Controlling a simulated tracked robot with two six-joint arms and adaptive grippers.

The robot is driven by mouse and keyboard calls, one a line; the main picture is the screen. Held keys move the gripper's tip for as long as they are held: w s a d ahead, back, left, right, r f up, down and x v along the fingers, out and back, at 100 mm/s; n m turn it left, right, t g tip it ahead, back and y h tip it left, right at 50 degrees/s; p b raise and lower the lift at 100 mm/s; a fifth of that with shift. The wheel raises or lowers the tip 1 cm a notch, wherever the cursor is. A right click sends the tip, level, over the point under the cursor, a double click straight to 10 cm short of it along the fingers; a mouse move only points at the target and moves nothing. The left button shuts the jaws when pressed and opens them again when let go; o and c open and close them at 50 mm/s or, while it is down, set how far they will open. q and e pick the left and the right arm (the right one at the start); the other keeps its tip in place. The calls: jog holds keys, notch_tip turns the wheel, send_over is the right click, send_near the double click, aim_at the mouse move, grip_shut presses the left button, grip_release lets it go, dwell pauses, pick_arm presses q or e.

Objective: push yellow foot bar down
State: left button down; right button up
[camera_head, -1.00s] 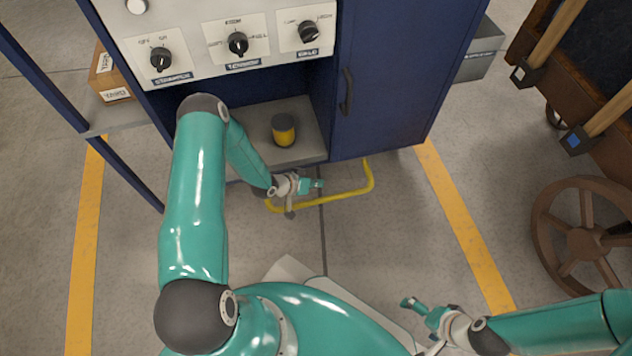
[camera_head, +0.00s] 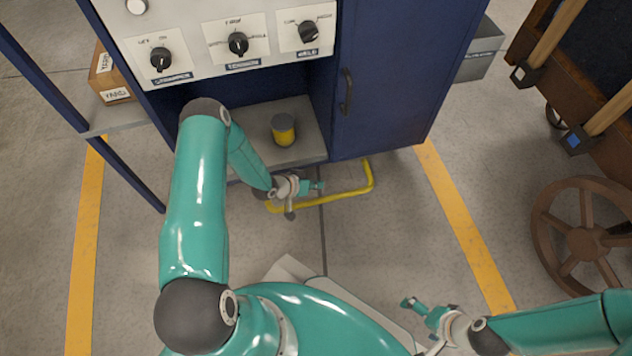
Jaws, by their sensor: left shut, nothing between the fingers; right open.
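The yellow foot bar (camera_head: 345,194) is a bent tube that sticks out low from the front of the blue cabinet, just above the floor. My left gripper (camera_head: 312,187) is shut and empty. In the picture it overlaps the left part of the bar and hides some of it; whether it touches the bar or hovers over it I cannot tell. My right gripper (camera_head: 420,325) is open and empty at the bottom of the view, well away from the bar.
The blue cabinet (camera_head: 400,80) has a knob panel (camera_head: 200,45) above and a grey shelf with a yellow-and-dark cylinder (camera_head: 284,130). A wooden cart with a wheel (camera_head: 585,243) stands at the right. Yellow floor lines (camera_head: 465,230) flank open floor.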

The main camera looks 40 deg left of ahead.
pick_arm(q)
jog(key=shift+f, duration=0.15)
jog(key=shift+r, duration=0.2)
dwell(0.6)
jog(key=shift+s+d+r+p, duration=0.1)
jog(key=shift+d+r+p, duration=0.05)
jog(key=shift+r+p, duration=0.8)
jog(key=shift+s+d+r+p, duration=0.1)
jog(key=shift+r+p, duration=0.6)
jog(key=shift+r, duration=0.35)
jog(key=r+p, duration=0.2)
jog(key=r, duration=0.1)
jog(key=r+p, duration=0.2)
jog(key=shift+s+d, duration=0.2)
jog(key=shift+d, duration=0.05)
jog(key=shift+f, duration=0.1)
